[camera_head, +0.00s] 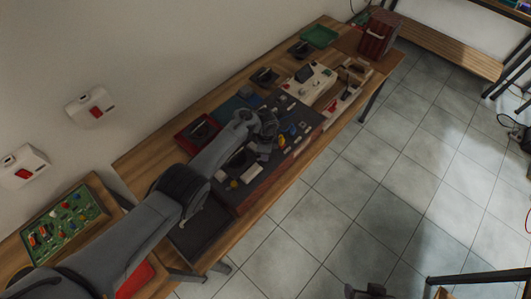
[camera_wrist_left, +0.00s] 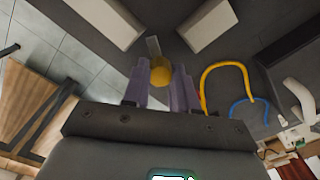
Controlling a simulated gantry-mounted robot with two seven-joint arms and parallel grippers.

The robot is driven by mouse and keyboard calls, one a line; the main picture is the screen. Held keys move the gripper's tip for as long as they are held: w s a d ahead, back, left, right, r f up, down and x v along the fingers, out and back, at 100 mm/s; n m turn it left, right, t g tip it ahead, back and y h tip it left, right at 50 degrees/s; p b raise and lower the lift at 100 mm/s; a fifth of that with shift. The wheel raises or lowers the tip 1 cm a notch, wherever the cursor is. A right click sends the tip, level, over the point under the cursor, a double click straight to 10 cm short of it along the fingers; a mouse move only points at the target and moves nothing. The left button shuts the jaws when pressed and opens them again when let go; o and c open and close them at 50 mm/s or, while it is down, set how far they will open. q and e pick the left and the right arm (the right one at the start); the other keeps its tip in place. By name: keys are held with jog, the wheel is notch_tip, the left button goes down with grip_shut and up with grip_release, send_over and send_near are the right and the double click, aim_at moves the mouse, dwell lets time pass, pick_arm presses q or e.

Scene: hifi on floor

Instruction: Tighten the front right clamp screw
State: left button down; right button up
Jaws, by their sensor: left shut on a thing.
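In the left wrist view, the fingers of my left gripper (camera_wrist_left: 160,84) are closed around a yellow round screw head (camera_wrist_left: 160,71). A short grey bar (camera_wrist_left: 153,46) shows just beyond the yellow head. In the head view, my left gripper (camera_head: 267,142) is low over a dark work board (camera_head: 308,119) on the long wooden bench. My arm and hand hide part of the board there. The frames do not clearly show which clamp this screw belongs to.
In the wrist view, pale blocks (camera_wrist_left: 210,22) and yellow (camera_wrist_left: 205,85) and blue (camera_wrist_left: 236,107) curved pieces lie near the fingers. On the bench (camera_head: 137,158) are a red tray (camera_head: 184,143), a green tray (camera_head: 319,37) and a dark red crate (camera_head: 377,38).

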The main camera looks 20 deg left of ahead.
pick_arm(q)
jog(key=shift+m+b, duration=0.5)
jog(key=shift+m, duration=1.2)
jog(key=c, duration=0.9)
grip_release()
jog(key=shift+r, duration=0.1)
jog(key=shift+r+p, duration=1.95)
jog(key=shift+r, duration=3.35)
jog(key=shift+f, duration=0.1)
